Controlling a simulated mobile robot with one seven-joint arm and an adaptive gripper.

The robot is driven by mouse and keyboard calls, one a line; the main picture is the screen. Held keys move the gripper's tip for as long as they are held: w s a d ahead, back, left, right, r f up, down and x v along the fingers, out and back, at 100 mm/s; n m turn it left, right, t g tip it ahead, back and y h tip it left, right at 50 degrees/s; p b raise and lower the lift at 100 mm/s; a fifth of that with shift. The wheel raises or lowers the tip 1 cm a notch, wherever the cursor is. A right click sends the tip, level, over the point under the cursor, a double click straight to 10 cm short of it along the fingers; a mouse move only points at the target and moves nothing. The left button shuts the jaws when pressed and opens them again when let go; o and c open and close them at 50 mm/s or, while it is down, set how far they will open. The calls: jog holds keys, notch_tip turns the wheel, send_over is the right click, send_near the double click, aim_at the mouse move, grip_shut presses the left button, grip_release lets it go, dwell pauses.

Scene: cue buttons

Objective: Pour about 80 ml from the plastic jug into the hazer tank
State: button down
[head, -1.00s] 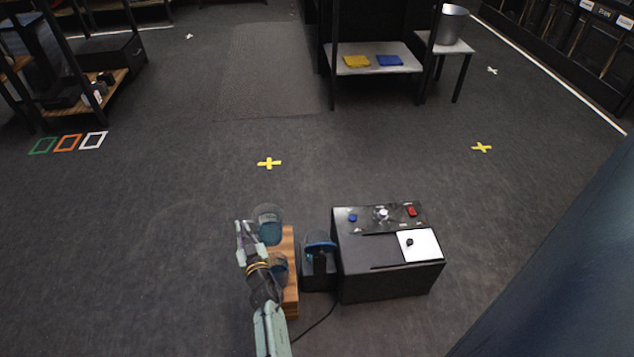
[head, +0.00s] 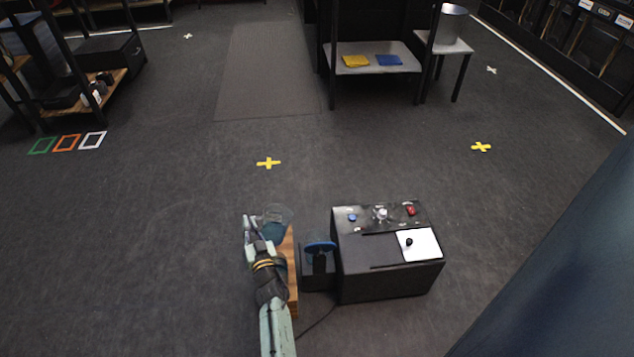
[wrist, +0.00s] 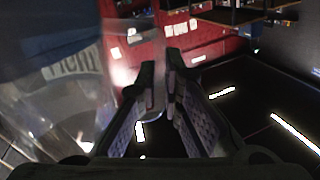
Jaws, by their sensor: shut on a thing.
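My gripper (head: 254,236) is shut on the clear plastic jug (head: 277,214), at the jug's left side in the head view. Dark teal liquid shows inside the jug. In the wrist view the see-through jug (wrist: 60,105) fills the left side, with a pale lettered label, beside my gripper's fingers (wrist: 160,82). The jug's exact tilt is hard to tell. The hazer looks to be the black box (head: 390,278) to the right; beside it stands a small black unit with a round blue-rimmed part (head: 320,247), perhaps the tank opening. The jug is left of this part, apart from it.
A wooden block (head: 291,290) lies partly hidden behind my arm. The black box carries blue, white and red controls and a white plate (head: 419,245). A cable runs over the floor. A shelf with yellow and blue cloths (head: 373,70) stands farther back. Open floor lies between.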

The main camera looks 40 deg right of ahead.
aim_at(267, 209)
jog(key=shift+s+d+r+m, duration=0.2)
jog(key=shift+d+r+m, duration=0.25)
jog(key=shift+m, duration=0.25)
jog(key=d+m, duration=0.1)
jog(key=s+d+r+m, duration=0.1)
jog(key=m, duration=0.1)
jog(key=shift+s+d+t+p, duration=0.2)
jog(key=shift+d+t+p, duration=0.2)
jog(key=shift+s+d+r+m+h, duration=0.15)
jog(key=shift+s+d+m+h, duration=0.15)
jog(key=shift+m, duration=0.45)
jog(key=shift+s+d+r+m+h, duration=0.1)
jog(key=shift+d+m+h, duration=0.25)
jog(key=shift+m, duration=0.45)
jog(key=shift+s+d+r+m+h, duration=0.15)
jog(key=shift+d+m, duration=0.25)
jog(key=shift+m, duration=0.35)
jog(key=shift+s+d+m, duration=0.1)
jog(key=shift+d+m, duration=0.1)
jog(key=shift+m, duration=0.3)
jog(key=shift+s+d+r+m+h+b, duration=0.1)
jog(key=shift+s+d+m+h+b, duration=0.15)
jog(key=shift+d+m, duration=0.35)
jog(key=shift+s+d+m+h+b, duration=0.2)
jog(key=shift+d+m+h, duration=0.1)
jog(key=shift+m, duration=0.6)
